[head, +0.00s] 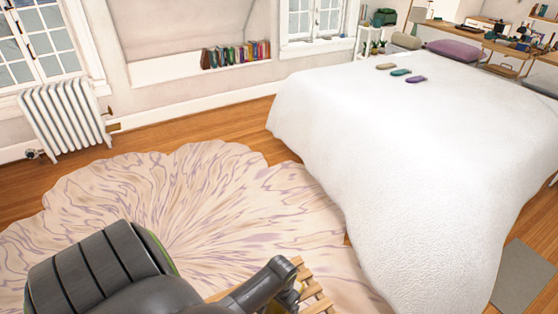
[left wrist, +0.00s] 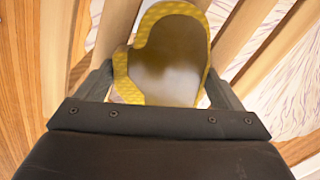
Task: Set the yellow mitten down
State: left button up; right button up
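The yellow mitten (left wrist: 168,55) shows in the left wrist view, with a yellow patterned border and a brownish-grey middle. My left gripper (left wrist: 160,80) has one finger at each side of the mitten, and the mitten fills the gap between them. Pale wooden slats show behind and around the mitten; I cannot tell whether it touches them. In the head view my left arm reaches in at the bottom, over a slatted wooden piece (head: 313,292), and the mitten is hidden there. My right gripper is in neither view.
A white-covered bed (head: 400,150) fills the right, with brown (head: 386,66), teal (head: 400,72) and purple (head: 416,79) flat items on its far part. A petal-shaped rug (head: 200,200) covers the floor. A radiator (head: 66,115) and a row of books (head: 236,54) stand along the wall.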

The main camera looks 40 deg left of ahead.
pick_arm(q)
jog(key=shift+o, duration=1)
jog(key=shift+r, duration=0.1)
notch_tip(320, 180, up, 12)
jog(key=p, duration=0.1)
jog(key=shift+d, duration=0.15)
